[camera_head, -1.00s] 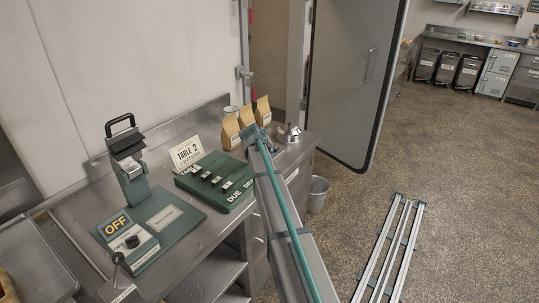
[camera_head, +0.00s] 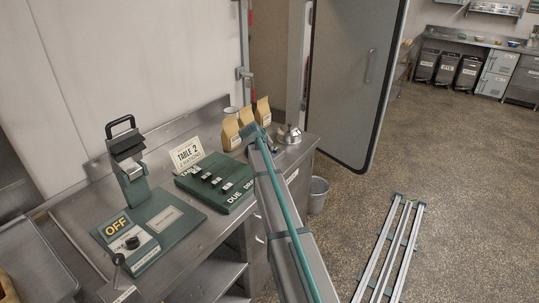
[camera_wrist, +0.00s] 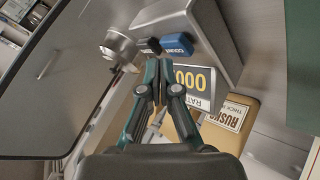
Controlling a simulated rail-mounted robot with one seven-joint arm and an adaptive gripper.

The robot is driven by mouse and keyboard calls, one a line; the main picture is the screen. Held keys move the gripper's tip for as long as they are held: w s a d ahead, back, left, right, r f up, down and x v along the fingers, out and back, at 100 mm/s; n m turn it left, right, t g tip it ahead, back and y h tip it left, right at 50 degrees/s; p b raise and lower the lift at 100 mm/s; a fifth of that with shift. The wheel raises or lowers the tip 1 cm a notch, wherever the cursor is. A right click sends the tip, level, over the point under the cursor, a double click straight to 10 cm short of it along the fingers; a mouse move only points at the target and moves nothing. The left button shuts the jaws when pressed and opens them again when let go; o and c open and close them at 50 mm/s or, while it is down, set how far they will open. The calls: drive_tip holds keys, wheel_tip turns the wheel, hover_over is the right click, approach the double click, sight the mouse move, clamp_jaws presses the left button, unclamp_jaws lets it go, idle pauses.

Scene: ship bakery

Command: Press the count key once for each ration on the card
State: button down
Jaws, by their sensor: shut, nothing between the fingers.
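In the wrist view, my gripper (camera_wrist: 158,64) is shut and empty. Its fingertips point toward a blue key marked COUNT (camera_wrist: 177,45) and a black key (camera_wrist: 150,46) beside it. The tips appear just short of the keys in the picture; I cannot tell whether they touch anything. The counter's display (camera_wrist: 190,80) shows 000 in yellow digits, with a partly hidden rations label below. In the head view, the white card (camera_head: 187,154) stands on the bench and reads TABLE 2; its smaller rations line is hard to read. The gripper and keys are hidden there.
A rusks bag (camera_wrist: 228,122) stands close to the gripper. Several paper bags (camera_head: 231,133) line the bench back. A green key board (camera_head: 218,182) and a green machine marked OFF (camera_head: 117,226) sit left. A metal pot (camera_head: 289,134) stands right.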

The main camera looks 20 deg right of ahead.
drive_tip(key=shift+r, duration=0.15)
drive_tip(key=shift+r+p, duration=0.95)
drive_tip(key=shift+r, duration=1.5)
idle(0.4)
